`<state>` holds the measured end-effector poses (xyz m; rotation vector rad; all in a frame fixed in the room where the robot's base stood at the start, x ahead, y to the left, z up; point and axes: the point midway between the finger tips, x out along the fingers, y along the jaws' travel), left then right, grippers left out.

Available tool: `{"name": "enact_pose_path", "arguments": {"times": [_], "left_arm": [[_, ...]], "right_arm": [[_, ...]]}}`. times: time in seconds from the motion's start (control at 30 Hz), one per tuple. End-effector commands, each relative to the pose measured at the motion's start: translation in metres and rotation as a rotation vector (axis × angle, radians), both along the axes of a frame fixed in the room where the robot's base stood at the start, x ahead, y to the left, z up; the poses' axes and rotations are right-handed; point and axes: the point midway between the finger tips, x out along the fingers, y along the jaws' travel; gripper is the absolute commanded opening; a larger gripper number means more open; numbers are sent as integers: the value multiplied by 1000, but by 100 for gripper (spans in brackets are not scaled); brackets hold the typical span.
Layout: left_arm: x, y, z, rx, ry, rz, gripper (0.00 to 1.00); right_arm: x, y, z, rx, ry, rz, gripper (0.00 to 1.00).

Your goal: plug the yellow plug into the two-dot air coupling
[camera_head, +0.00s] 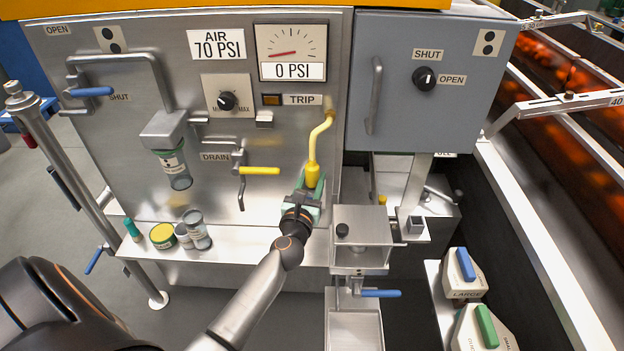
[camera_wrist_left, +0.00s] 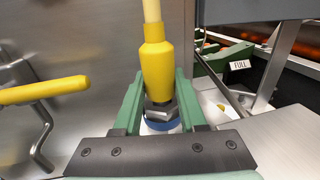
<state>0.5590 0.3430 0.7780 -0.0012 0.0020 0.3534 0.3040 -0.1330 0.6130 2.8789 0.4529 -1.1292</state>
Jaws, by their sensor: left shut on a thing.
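The yellow plug (camera_head: 312,175) hangs at the lower end of a yellow hose (camera_head: 322,130) that comes from the steel panel. My left gripper (camera_head: 308,192) has its green fingers shut around the lower part of the plug, in front of the panel. In the left wrist view the yellow plug (camera_wrist_left: 157,70) stands roughly upright between the fingers, with a hex nut and a blue-ringed white part below it. I cannot tell whether that part belongs to the plug. Two-dot plates are on the panel (camera_head: 110,39) and the grey box (camera_head: 489,43). I cannot make out the two-dot coupling.
A yellow drain handle (camera_head: 259,171) sticks out left of my left gripper. A steel shelf (camera_head: 258,240) below holds jars and a tin (camera_head: 163,236) at its left. A steel box (camera_head: 362,238) stands to the right. The gauge (camera_head: 291,52) reads 0 PSI.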

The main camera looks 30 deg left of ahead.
Motion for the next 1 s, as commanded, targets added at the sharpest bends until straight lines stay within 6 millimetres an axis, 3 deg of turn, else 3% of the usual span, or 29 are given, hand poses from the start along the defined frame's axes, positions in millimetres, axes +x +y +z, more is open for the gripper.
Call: {"name": "enact_pose_path", "arguments": {"times": [0.23,0.27,0.57,0.93,1.0], "left_arm": [[0,0,-7,-1,-1,0,0],[0,0,-7,-1,-1,0,42],[0,0,-6,-1,-1,0,76],[0,0,-6,0,1,0,76],[0,-1,-7,-1,1,0,76]], "right_arm": [[0,0,-7,0,0,0,53],[0,0,-7,0,0,0,53],[0,0,-6,0,0,0,53],[0,-1,-6,-3,1,1,53],[-3,-6,4,-8,-4,-5,53]]}}
